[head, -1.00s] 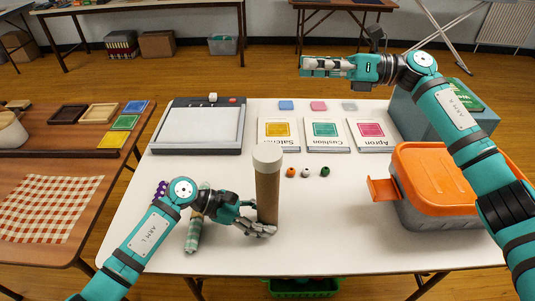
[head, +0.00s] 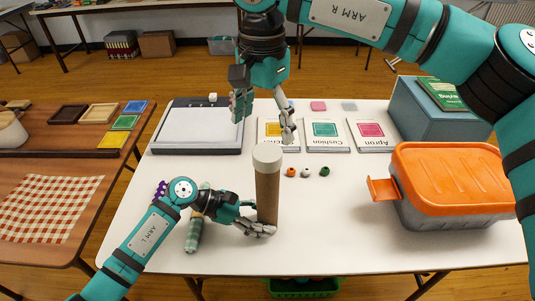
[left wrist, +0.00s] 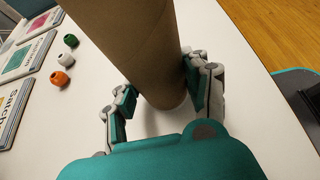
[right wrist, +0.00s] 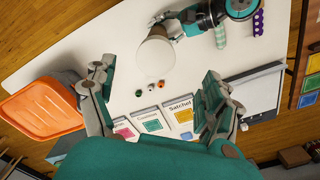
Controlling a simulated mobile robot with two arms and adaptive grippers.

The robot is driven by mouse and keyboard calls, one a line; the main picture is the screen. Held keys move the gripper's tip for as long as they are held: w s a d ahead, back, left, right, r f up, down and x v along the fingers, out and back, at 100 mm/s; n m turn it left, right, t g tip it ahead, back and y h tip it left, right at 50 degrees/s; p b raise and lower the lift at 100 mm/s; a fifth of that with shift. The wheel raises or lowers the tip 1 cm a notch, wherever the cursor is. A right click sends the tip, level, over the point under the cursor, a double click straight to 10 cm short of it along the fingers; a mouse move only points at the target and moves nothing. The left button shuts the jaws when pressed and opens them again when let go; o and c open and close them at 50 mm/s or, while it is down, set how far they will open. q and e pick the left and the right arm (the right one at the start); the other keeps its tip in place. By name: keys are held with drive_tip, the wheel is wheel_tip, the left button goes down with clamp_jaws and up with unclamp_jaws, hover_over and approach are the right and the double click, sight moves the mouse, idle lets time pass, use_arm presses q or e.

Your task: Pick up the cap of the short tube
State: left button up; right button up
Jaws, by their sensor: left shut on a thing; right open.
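A brown cardboard tube (head: 267,195) stands upright on the white table, with a white cap (head: 267,153) on its top end. My left gripper (head: 262,230) is shut on the tube near its base; the left wrist view shows its fingers on both sides of the tube (left wrist: 140,40). My right gripper (head: 263,122) is open and empty, pointing down above and behind the cap, apart from it. In the right wrist view the cap (right wrist: 155,58) is seen from above, between and beyond the open fingers (right wrist: 158,80). No second tube to compare length with is clear.
Three small beads (head: 305,172) lie right of the tube. Several cards (head: 325,135) and a framed board (head: 203,125) lie behind. An orange-lidded box (head: 445,180) stands right. A green patterned roll (head: 194,235) lies by my left wrist. The front right table is clear.

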sight(268, 151)
drive_tip(key=f, duration=0.7)
drive_tip(key=shift+d+f, duration=0.25)
drive_tip(key=shift+d, duration=0.1)
drive_tip(key=shift+c, duration=0.3)
drive_tip(key=c, duration=0.8)
